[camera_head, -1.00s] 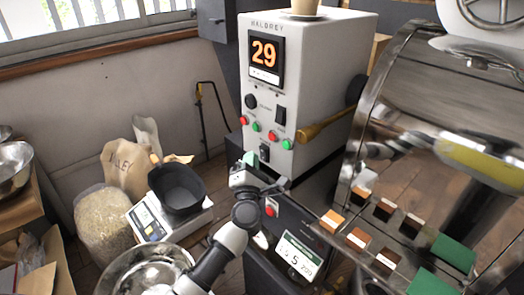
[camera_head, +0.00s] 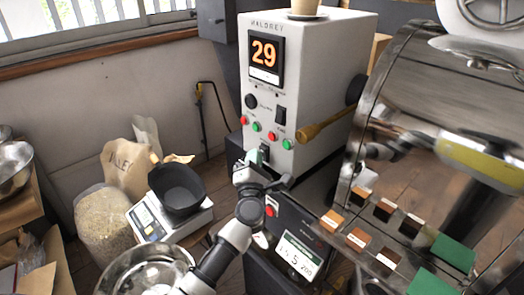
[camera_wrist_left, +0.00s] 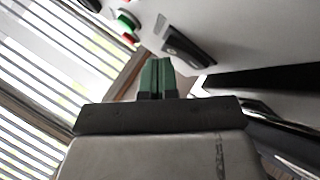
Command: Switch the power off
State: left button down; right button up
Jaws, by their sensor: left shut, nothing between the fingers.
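The grey control box (camera_head: 330,85) labelled HALDREY stands in the middle of the head view, its display (camera_head: 265,52) lit at 29. Its front has a black knob, a tall black rocker (camera_head: 280,115), red and green buttons, and a small black switch (camera_head: 265,152) low down. My left gripper (camera_head: 252,157) is just left of this low switch, shut and empty. In the left wrist view its green fingertips (camera_wrist_left: 156,78) are together, and a black switch (camera_wrist_left: 188,47) is on the panel just beyond them. I cannot tell whether they touch. My right gripper is out of view.
A wooden-handled lever (camera_head: 322,125) juts out right of the panel. A black unit with a red button (camera_head: 271,211) is below my gripper. A scale with a black container (camera_head: 178,188) stands left, and the shiny roaster drum (camera_head: 440,90) fills the right.

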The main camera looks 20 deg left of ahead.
pick_arm(q)
jog(key=shift+w, duration=0.15)
dwell(0.5)
jog(key=shift+s+a, duration=0.25)
jog(key=shift+s, duration=0.5)
jog(key=shift+f+p, duration=0.1)
jog(key=shift+p, duration=0.2)
jog(key=s, duration=0.1)
jog(key=s+a, duration=0.1)
jog(key=s, duration=0.1)
jog(key=s+a+p, duration=0.1)
jog(key=shift+s+f, duration=0.25)
jog(key=shift+s, duration=0.05)
jog(key=shift+d, duration=0.1)
